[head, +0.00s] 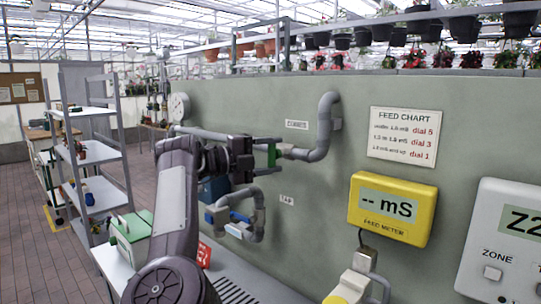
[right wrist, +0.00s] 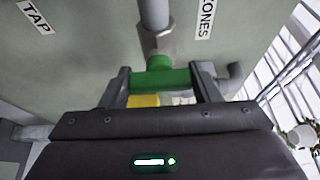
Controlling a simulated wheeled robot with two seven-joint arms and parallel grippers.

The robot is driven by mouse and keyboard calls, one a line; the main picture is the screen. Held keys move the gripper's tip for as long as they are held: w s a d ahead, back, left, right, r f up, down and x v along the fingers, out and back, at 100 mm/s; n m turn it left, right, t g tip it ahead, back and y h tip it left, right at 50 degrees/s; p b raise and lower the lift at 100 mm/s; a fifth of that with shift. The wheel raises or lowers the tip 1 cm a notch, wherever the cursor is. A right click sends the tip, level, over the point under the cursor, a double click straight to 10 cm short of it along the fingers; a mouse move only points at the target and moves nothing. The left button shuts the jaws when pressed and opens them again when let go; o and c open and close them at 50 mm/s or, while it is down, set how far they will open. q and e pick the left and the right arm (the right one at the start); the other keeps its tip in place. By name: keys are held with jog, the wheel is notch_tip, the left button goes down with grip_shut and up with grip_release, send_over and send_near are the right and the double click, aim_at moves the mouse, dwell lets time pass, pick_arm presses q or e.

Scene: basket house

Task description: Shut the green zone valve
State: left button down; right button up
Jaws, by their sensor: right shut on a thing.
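The green zone valve (head: 271,155) sits on the grey pipe along the grey-green wall in the head view. In the right wrist view its green handle (right wrist: 160,78) lies crosswise between my fingers, with a round green hub above it. My right gripper (head: 262,153) is shut on the handle; its fingers also show in the right wrist view (right wrist: 163,84). The arm hides part of the pipe. A bit of yellow (right wrist: 143,100) shows below the handle in the right wrist view. My left gripper is not in view.
A lower pipe with a blue handle (head: 240,217) is near the TAP label (head: 287,200). A yellow feed meter (head: 390,209), a feed chart (head: 402,137) and a white zone box (head: 502,240) are on the wall to the right. Shelves (head: 97,152) stand left.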

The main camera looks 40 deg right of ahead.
dwell(0.3)
jog(key=o, duration=1)
jog(key=b+v, duration=0.1)
jog(key=v, duration=0.6)
jog(key=shift+w+a+b, duration=0.1)
jog(key=shift+a+b, duration=0.2)
jog(key=shift+b, duration=0.1)
